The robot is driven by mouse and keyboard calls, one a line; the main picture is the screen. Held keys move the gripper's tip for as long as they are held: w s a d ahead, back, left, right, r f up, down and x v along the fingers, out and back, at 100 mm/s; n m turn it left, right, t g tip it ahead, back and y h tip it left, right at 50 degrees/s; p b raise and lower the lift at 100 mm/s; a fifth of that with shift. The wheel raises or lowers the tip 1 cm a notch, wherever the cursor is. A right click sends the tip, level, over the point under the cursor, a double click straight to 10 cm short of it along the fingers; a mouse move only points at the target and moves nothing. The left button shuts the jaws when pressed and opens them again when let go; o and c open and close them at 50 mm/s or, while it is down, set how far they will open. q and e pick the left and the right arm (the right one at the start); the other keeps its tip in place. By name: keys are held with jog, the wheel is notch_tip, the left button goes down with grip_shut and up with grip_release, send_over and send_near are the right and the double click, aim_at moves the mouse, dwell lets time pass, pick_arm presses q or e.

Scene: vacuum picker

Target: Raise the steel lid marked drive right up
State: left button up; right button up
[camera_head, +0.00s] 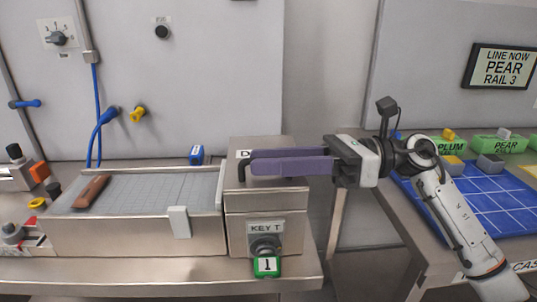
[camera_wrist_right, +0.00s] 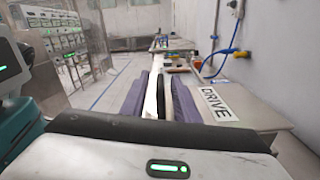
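The steel lid marked DRIVE (camera_head: 235,151) is the flat top of the steel box at the right end of the conveyor; it lies level and looks down. Its label also shows in the right wrist view (camera_wrist_right: 217,104). My right gripper (camera_head: 248,164) reaches in from the right, its two purple fingers lying along the lid's top. They hide much of the lid and label. In the right wrist view the fingers (camera_wrist_right: 168,75) stand apart. A thin dark bar, apparently a handle, shows between them, with pale strips beside it. My left gripper is out of view.
A KEY T switch (camera_head: 265,246) with a green tag marked 1 is on the box front. A conveyor (camera_head: 150,190) carrying a brown piece runs left. A blue gridded mat (camera_head: 478,205) with several blocks lies right. A display (camera_head: 503,68) reads PEAR, RAIL 3.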

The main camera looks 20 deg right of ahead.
jog(key=shift+w+a, duration=0.1)
jog(key=shift+a, duration=0.15)
grip_shut()
